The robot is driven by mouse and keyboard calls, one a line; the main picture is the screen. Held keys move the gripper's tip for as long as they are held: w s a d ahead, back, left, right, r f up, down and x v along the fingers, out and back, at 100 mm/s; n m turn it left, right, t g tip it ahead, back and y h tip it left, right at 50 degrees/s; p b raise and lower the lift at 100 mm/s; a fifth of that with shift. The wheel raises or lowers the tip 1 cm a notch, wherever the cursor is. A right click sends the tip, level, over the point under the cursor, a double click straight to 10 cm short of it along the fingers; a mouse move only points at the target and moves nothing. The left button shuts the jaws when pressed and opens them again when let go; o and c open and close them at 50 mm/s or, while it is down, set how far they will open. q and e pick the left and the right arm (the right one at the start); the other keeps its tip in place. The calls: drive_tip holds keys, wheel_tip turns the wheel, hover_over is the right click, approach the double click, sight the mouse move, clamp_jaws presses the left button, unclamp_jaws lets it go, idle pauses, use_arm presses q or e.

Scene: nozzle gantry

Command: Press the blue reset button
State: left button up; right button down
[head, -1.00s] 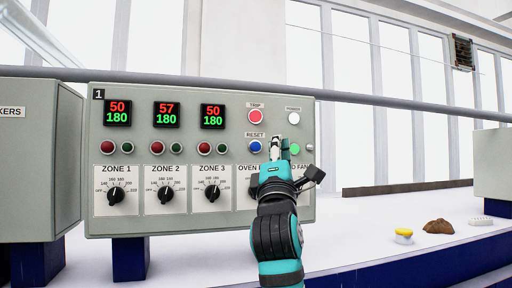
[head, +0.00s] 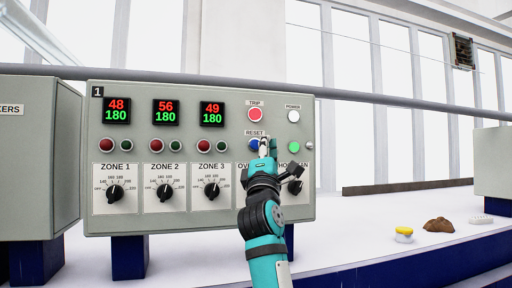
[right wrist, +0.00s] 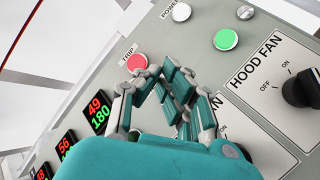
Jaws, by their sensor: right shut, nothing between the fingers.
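The blue reset button (head: 253,146) is on the grey control panel (head: 230,92), below the red trip button (head: 255,115). My right gripper (head: 267,144) is in front of the panel and covers the button's right part; whether it touches the button I cannot tell. The right gripper is shut and empty. In the right wrist view its fingers (right wrist: 160,70) are close to the panel, just right of the trip button (right wrist: 137,62), and the blue button is hidden behind them. My left gripper is not in view.
A green button (head: 294,146) and a white power button (head: 293,117) are to the right. Three zone displays, small lamps and knobs fill the panel's left. A yellow-topped item (head: 403,234) and a brown lump (head: 439,225) lie on the white surface at right.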

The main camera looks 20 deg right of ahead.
drive_tip(key=shift+w+a, duration=0.15)
drive_tip(key=shift+w, duration=0.5)
idle(1.0)
drive_tip(key=shift+w, duration=0.4)
drive_tip(key=shift+w+b, duration=0.4)
drive_tip(key=shift+w, duration=0.1)
idle(0.6)
drive_tip(key=shift+s, duration=0.15)
drive_tip(key=shift+s+p, duration=0.5)
drive_tip(key=shift+s, duration=0.2)
